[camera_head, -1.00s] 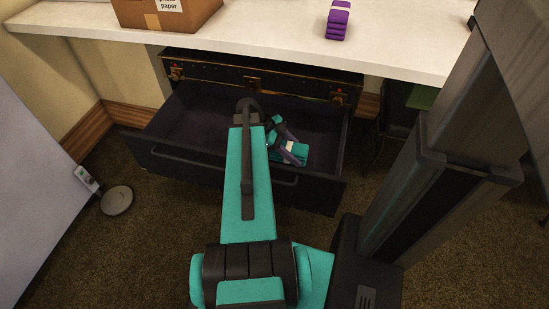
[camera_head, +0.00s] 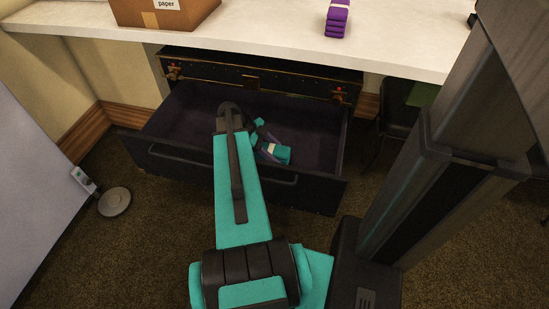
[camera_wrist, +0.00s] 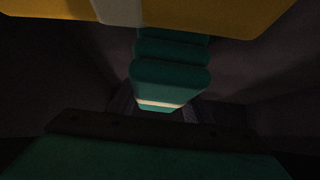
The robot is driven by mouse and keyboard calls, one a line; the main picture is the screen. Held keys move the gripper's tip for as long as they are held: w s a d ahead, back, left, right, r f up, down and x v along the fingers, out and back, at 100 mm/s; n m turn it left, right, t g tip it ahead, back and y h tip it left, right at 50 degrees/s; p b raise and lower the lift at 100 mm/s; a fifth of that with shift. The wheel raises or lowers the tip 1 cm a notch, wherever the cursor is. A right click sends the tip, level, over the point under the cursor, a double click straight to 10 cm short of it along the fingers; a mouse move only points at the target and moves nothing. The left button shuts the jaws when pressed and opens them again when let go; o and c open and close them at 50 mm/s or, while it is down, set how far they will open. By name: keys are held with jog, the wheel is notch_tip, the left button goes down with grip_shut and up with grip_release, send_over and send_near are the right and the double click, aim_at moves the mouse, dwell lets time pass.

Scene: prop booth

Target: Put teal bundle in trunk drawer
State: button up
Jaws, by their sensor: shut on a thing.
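The teal bundle (camera_head: 280,153) with a pale band is inside the open trunk drawer (camera_head: 215,166), right of the drawer's middle. My gripper (camera_head: 268,146) reaches over the drawer front and is shut on the bundle. In the wrist view the bundle (camera_wrist: 170,82) hangs in the middle as stacked teal folds, with its pale band at the lower end. Dark drawer walls surround it. Whether the bundle touches the drawer floor I cannot tell. My arm hides part of the drawer's middle and front.
The trunk (camera_head: 255,75) with metal corners sits under a white tabletop (camera_head: 270,40). On the top are a cardboard box (camera_head: 165,14) and a purple bundle (camera_head: 337,18). A grey disc (camera_head: 114,201) lies on the carpet at left. The drawer's left part is bare.

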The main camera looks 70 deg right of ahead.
jog(key=shift+w+f, duration=0.7)
jog(key=shift+f, duration=0.15)
jog(key=o, duration=1.3)
jog(key=shift+w+r, duration=0.2)
jog(key=shift+r, duration=0.1)
jog(key=p+v, duration=0.3)
jog(key=v, duration=0.8)
jog(key=shift+w+r, duration=0.15)
jog(key=shift+r, duration=0.05)
jog(key=shift+a, duration=0.1)
jog(key=shift+r, duration=0.1)
